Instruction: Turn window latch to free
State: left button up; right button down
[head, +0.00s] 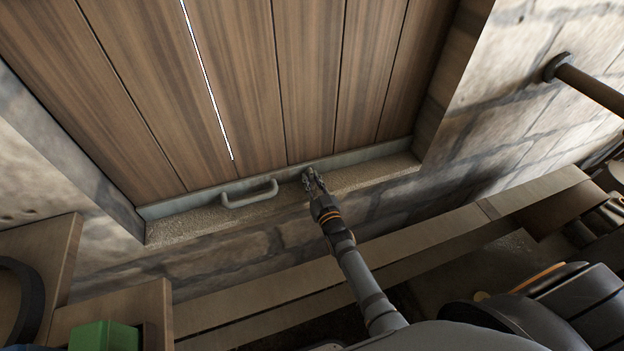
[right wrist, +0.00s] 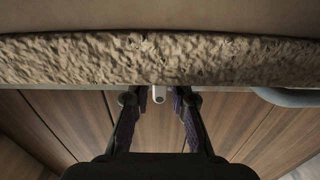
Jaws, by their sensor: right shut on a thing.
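The window is closed off by wooden planks (head: 240,80) with a grey metal rail along the bottom. My right gripper (head: 314,178) is at this rail, just right of the grey handle (head: 249,193). In the right wrist view its two fingers (right wrist: 158,100) stand on either side of the window latch (right wrist: 158,94), a small pale piece, and are shut on it. In the head view the gripper mostly hides the latch, so I cannot tell its angle. My left gripper is not in view.
A rough stone sill (head: 375,173) runs below the rail and fills the upper part of the right wrist view. A dark pipe (head: 590,87) sticks out of the wall at right. A green box (head: 104,335) and wooden shelving are at lower left.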

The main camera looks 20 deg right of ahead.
dwell(0.3)
jog(key=c, duration=1.6)
grip_release()
jog(key=s, duration=1.2)
jog(key=shift+d, duration=0.2)
